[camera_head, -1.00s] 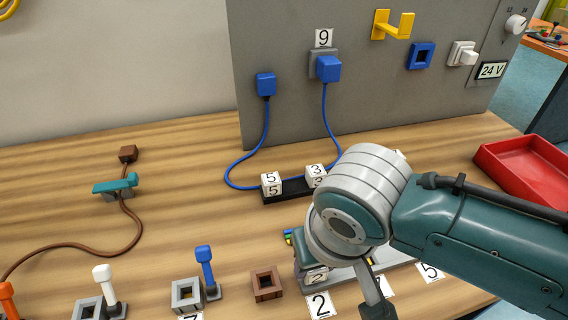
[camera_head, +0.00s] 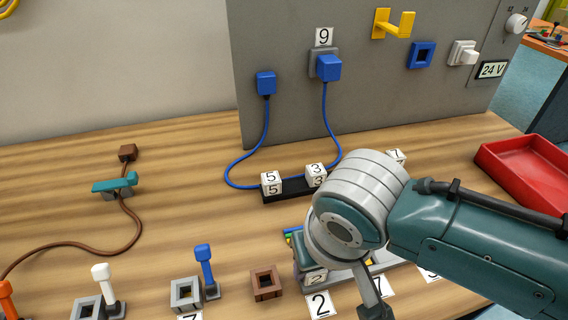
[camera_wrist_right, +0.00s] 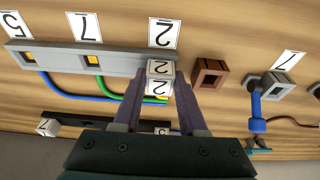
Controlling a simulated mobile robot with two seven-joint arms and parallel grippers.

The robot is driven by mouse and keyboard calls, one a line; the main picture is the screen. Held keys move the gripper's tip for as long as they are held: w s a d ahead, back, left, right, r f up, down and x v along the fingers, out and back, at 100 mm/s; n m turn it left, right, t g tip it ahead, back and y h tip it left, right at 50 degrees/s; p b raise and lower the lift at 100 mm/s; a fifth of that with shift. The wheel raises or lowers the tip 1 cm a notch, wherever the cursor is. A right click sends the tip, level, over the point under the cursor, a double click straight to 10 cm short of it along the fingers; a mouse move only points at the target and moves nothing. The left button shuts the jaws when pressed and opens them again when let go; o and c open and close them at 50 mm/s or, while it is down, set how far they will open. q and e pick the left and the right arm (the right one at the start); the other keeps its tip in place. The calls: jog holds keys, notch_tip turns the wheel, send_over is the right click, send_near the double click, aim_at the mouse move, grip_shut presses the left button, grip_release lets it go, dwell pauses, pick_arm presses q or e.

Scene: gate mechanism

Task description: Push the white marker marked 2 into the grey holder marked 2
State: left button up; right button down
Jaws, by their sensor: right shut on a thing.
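The white marker marked 2 (camera_wrist_right: 159,80) is between the fingers of my right gripper (camera_wrist_right: 160,88), which is shut on it. The marker is at the end of the grey holder bar (camera_wrist_right: 122,63), next to the card marked 2 (camera_wrist_right: 164,33). Its slot there is hidden by the marker, so I cannot tell how deep it sits. In the head view the marker (camera_head: 316,278) shows low behind the card marked 2 (camera_head: 320,304), and my right wrist covers most of the holder. My left gripper is not in view.
A brown square socket (camera_head: 266,283) stands just left of the holder. A blue lever (camera_head: 205,266) is farther left. A black rail with white blocks (camera_head: 290,188) lies behind, and a red tray (camera_head: 525,165) is at right. Blue and green wires (camera_wrist_right: 130,98) run beside the holder.

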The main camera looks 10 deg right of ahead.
jog(key=shift+s+f, duration=0.1)
jog(key=shift+f, duration=0.05)
jog(key=shift+c, duration=1.8)
grip_release()
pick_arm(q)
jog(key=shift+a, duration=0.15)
